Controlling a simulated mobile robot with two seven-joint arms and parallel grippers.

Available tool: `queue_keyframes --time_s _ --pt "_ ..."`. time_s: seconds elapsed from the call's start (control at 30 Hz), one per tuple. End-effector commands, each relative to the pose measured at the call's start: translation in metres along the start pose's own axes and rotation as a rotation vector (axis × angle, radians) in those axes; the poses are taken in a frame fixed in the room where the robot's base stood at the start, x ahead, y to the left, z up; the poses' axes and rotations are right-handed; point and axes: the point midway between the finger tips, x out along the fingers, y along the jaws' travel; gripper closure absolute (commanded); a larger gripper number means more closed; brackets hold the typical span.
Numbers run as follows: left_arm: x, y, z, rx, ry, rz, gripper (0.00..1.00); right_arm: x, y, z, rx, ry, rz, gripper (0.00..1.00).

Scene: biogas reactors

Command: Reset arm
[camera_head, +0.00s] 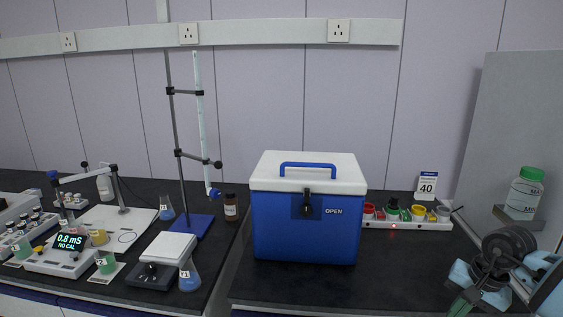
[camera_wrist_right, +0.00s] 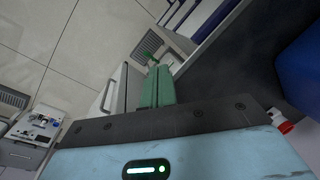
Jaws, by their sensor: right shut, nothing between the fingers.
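My right arm comes in at the lower right of the head view. Its gripper (camera_head: 462,306) is over the front right part of the dark bench, with its green fingers pointing down and partly cut off by the lower edge. In the right wrist view the green fingers (camera_wrist_right: 157,88) are together with nothing between them. They point past the bench edge towards the floor. My left gripper is not in view.
A blue cool box (camera_head: 305,225) with a white lid stands left of my right arm. A rack of coloured-topped items (camera_head: 405,222) is behind. A white bottle with green lid (camera_head: 524,193) sits on a right shelf. Glassware and instruments, including a conductivity meter (camera_head: 70,250), fill the left bench.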

Motion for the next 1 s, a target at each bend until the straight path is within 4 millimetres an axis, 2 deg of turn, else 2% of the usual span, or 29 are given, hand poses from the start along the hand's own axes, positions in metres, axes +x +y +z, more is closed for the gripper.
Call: queue_keyframes --time_s 0.03,0.17,0.3,0.4,0.53,0.63,0.77,0.87,1.0 --pt "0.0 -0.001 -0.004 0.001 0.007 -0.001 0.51 0.015 -0.01 0.017 0.027 -0.052 -0.042 1.0" --pt "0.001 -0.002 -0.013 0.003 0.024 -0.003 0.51 0.048 -0.04 0.067 0.15 -0.213 -0.175 1.0" --pt "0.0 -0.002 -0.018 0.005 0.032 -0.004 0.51 0.077 -0.075 0.136 0.372 -0.468 -0.325 1.0" --pt "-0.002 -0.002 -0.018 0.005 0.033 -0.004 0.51 0.086 -0.096 0.182 0.581 -0.678 -0.409 1.0" --pt "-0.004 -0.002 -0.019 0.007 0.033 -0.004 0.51 0.088 -0.116 0.229 0.894 -0.963 -0.474 1.0" --pt "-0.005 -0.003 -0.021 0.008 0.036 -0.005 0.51 0.085 -0.125 0.253 1.16 -1.186 -0.49 1.0" --pt "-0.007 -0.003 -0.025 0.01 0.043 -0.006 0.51 0.084 -0.126 0.269 1.535 -1.473 -0.467 1.0" --pt "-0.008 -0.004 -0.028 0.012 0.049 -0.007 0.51 0.087 -0.118 0.272 1.84 -1.688 -0.418 1.0" --pt "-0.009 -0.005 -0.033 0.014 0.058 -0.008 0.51 0.102 -0.092 0.271 2.285 -1.977 -0.304 1.0"
